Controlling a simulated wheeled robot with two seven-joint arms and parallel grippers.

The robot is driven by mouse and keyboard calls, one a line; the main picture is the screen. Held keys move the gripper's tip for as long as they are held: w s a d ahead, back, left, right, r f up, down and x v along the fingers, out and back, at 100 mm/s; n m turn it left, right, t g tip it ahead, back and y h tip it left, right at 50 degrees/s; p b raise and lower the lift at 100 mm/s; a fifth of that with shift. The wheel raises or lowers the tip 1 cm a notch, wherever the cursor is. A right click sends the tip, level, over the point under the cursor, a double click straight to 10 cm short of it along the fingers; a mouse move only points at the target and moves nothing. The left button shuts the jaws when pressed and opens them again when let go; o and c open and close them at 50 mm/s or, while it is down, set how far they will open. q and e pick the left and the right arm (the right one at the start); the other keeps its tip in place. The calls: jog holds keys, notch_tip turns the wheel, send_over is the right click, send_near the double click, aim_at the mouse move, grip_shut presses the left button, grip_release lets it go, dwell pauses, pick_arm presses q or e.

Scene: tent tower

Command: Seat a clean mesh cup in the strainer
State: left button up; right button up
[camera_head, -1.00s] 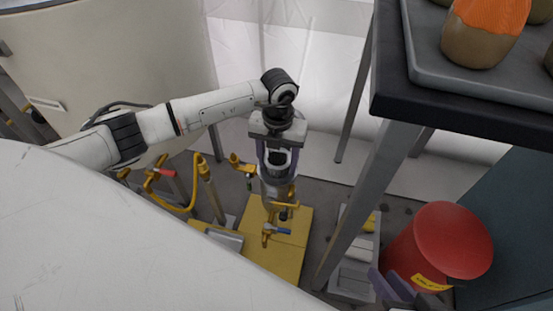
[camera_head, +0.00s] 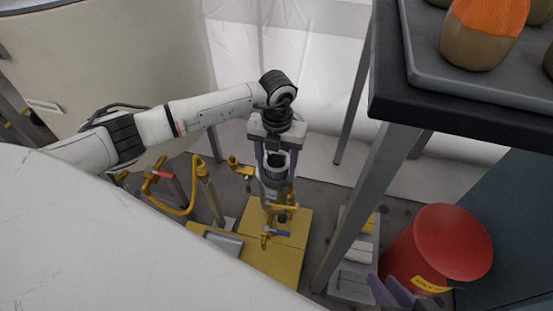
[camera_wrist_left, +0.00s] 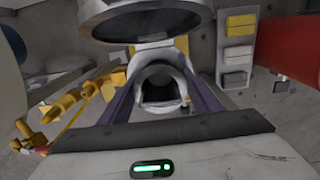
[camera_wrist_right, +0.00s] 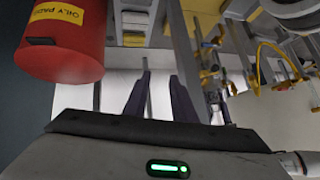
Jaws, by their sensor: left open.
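The strainer (camera_head: 278,188) stands upright on a yellow base (camera_head: 262,258), with yellow fittings and a blue-handled valve (camera_head: 275,233) at its foot. Its round open mouth shows in the left wrist view (camera_wrist_left: 160,90) with a dark inside. I cannot tell whether a mesh cup is in it, and I can make out no loose mesh cup. My left gripper (camera_head: 276,166) points down at the strainer; its purple fingers are open, one on either side of the mouth. My right gripper (camera_wrist_right: 161,72) is open and empty, low by the red bin.
A red bin (camera_head: 438,245) stands at the right, near a grey rack (camera_head: 352,250). A dark table (camera_head: 470,110) with a tray of orange-topped jars is above it. A yellow hose (camera_head: 185,208) runs left of the strainer.

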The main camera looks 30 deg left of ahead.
pick_arm(q)
jog(key=shift+o, duration=0.5)
notch_tip(320, 180, up, 3)
jog(key=shift+w+d+r+p, duration=0.1)
jog(key=shift+d+p, duration=0.05)
jog(key=shift+p, duration=1)
notch_tip(320, 180, up, 7)
jog(key=shift+r+p, duration=0.1)
jog(key=shift+p, duration=0.9)
pick_arm(e)
jog(key=shift+s+d+m+t+h, duration=0.1)
jog(key=shift+d+m+t+h, duration=0.35)
jog(key=shift+d, duration=0.7)
